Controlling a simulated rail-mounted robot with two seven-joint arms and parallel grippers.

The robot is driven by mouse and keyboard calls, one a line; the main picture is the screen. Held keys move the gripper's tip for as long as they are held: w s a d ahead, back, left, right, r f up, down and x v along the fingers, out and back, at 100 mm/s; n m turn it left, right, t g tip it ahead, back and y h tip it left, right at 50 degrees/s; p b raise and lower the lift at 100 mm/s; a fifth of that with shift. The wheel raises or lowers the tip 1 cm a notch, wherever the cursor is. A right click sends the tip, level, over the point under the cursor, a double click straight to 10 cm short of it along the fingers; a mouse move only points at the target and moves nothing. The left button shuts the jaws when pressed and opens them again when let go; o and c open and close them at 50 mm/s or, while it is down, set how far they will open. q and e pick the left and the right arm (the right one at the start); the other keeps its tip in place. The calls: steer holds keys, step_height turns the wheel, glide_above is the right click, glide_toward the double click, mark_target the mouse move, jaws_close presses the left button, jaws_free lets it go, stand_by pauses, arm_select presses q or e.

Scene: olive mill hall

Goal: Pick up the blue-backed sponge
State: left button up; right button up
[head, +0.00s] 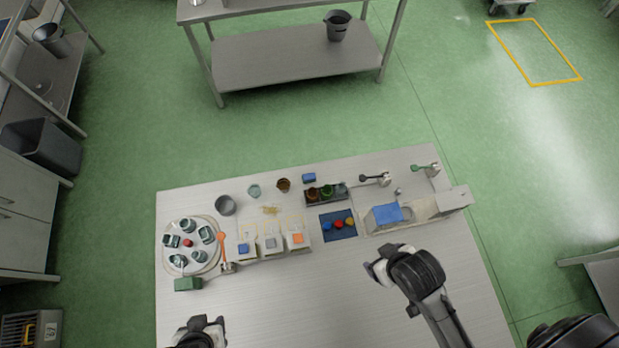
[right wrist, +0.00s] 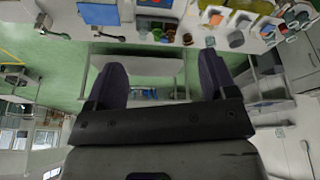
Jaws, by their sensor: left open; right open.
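The blue-backed sponge looks to be the small blue block (head: 309,178) near the table's back edge, left of the rack of jars. My left gripper (head: 196,328) is at the table's front left, cut by the picture's bottom edge and far from the sponge. My right gripper (head: 377,268) is over the table's front right, nearer than the sponge and to its right. Its two fingers stand apart with nothing between them in the right wrist view (right wrist: 158,85). Both grippers are open.
A jar rack (head: 326,194) stands right of the sponge, an amber cup (head: 283,185) to its left. In front are a blue mat (head: 338,232) with coloured balls and small trays (head: 272,246). A larger blue item (head: 386,214) lies by the taps. The table's front middle is clear.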

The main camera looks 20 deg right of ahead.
steer(key=o, duration=0.3)
steer(key=shift+w, duration=0.1)
